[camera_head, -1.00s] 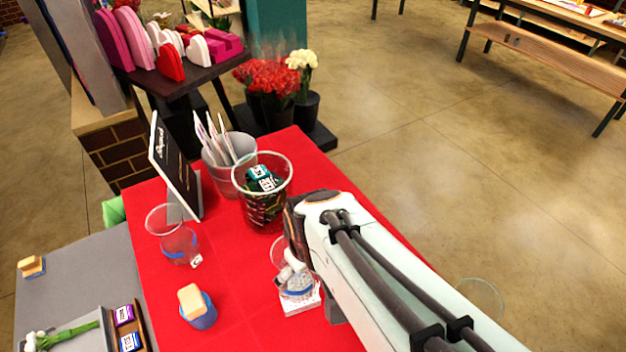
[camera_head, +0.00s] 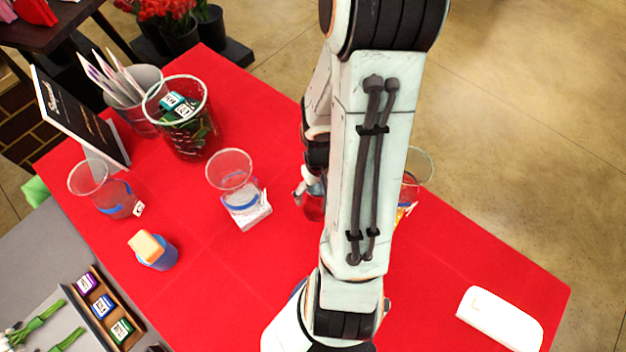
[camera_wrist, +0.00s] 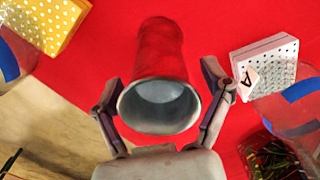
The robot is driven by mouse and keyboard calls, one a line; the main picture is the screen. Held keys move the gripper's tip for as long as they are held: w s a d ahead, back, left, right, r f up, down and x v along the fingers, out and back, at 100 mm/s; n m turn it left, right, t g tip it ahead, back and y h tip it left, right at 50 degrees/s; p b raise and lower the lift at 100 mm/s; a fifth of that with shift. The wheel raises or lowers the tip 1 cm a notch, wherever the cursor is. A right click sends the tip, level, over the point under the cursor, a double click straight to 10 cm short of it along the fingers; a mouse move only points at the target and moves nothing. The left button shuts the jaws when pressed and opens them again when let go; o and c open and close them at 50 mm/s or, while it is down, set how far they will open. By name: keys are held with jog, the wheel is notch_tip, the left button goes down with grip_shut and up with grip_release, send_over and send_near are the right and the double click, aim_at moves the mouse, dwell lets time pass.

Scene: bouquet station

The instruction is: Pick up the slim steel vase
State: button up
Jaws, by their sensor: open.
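The slim steel vase (camera_wrist: 160,62) stands out in the wrist view, its shiny side reflecting the red cloth and its round mouth facing the camera. My gripper (camera_wrist: 161,82) is open, with one finger on each side of the vase and no clear grip on it. In the head view my arm hides most of the gripper. A small red, shiny part beside the arm (camera_head: 314,207) appears to be the vase; the rest is hidden.
A clear cup (camera_head: 232,170) stands by a white perforated block (camera_wrist: 266,62), close to the right finger. A yellow dotted box (camera_wrist: 48,20) is at upper left in the wrist view. Another glass (camera_head: 420,163) is partly behind my arm. A white case (camera_head: 500,318) lies front right.

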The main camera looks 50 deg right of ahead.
jog(key=shift+f, duration=0.3)
jog(key=c, duration=1.1)
jog(key=shift+c, duration=0.2)
